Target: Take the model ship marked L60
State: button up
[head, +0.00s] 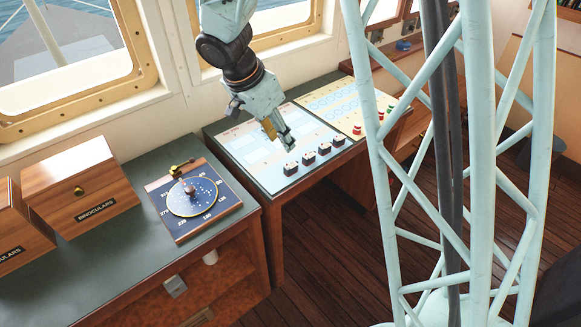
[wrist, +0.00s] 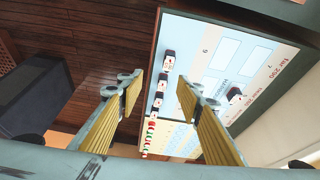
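Several small black-and-white model ships (head: 290,168) stand in a row along the near edge of a blue-and-white chart board (head: 262,152). The row also shows in the wrist view (wrist: 169,60), with another ship (wrist: 235,95) set apart on the board. I cannot read L60 on any ship. My gripper (head: 285,138) is above the board, behind the row as the head view sees it. In the wrist view my gripper (wrist: 163,92) is open, its yellow-padded fingers wide apart, with nothing held. Part of the board is hidden behind my gripper and arm.
A second panel (head: 352,108) with red and green pieces lies beyond the board. A round dial plate (head: 192,198) with a brass handle and wooden binoculars boxes (head: 82,185) sit on the left counter. Windows stand behind. Open wooden floor (head: 315,255) lies in front.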

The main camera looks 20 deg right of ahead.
aim_at(288, 165)
jog(key=shift+m, duration=0.4)
jog(key=shift+w+a+f, duration=0.35)
jog(key=shift+w+f, duration=0.2)
jog(key=shift+f, duration=0.25)
jog(key=shift+w+a+f, duration=0.3)
jog(key=shift+w+f, duration=0.2)
jog(key=shift+f, duration=0.3)
jog(key=shift+x, duration=4.3)
jog(key=shift+d, duration=0.1)
jog(key=shift+x, duration=2.55)
jog(key=shift+s, duration=0.1)
jog(key=c, duration=0.9)
jog(key=shift+r, duration=0.1)
